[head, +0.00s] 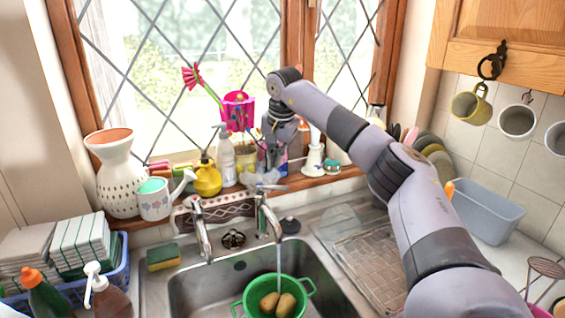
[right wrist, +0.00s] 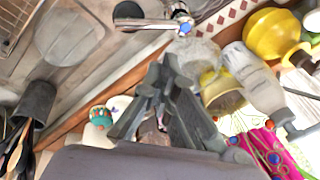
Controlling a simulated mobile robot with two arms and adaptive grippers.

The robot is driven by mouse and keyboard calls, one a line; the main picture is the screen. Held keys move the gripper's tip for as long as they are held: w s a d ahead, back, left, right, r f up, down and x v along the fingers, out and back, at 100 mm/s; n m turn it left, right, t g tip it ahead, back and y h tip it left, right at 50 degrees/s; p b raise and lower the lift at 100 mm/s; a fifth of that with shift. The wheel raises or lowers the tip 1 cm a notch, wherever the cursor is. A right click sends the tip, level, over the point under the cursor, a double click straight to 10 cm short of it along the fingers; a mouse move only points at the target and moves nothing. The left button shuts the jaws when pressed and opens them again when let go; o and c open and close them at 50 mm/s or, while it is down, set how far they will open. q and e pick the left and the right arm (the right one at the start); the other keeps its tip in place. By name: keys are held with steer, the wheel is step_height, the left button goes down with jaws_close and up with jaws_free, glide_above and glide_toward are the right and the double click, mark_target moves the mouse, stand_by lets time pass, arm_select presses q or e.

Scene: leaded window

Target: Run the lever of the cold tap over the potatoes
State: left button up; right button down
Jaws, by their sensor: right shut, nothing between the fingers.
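The cold tap (head: 264,209) stands behind the sink on the right, its lever (head: 272,187) at the top. In the right wrist view the tap's blue-marked top (right wrist: 185,27) shows near the upper edge. A thin pale stream of water (head: 279,262) falls from its spout. Potatoes (head: 286,304) lie below in a green colander (head: 252,297) in the sink. My right gripper (head: 271,165) is shut and empty, above and behind the tap near the sill; its fingertips (right wrist: 168,65) appear apart from the lever. My left gripper is out of view.
A second tap (head: 201,225) stands to the left. A drainer (head: 375,262) lies right of the sink (head: 190,290).

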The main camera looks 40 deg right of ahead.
step_height(320, 180, up, 3)
steer(key=s+d+g+h, duration=0.1)
steer(key=s+d+h, duration=0.1)
step_height(320, 180, down, 8)
steer(key=n+p, duration=0.1)
steer(key=p, duration=0.3)
steer(key=shift+s+f, duration=0.2)
steer(key=shift+a, duration=0.2)
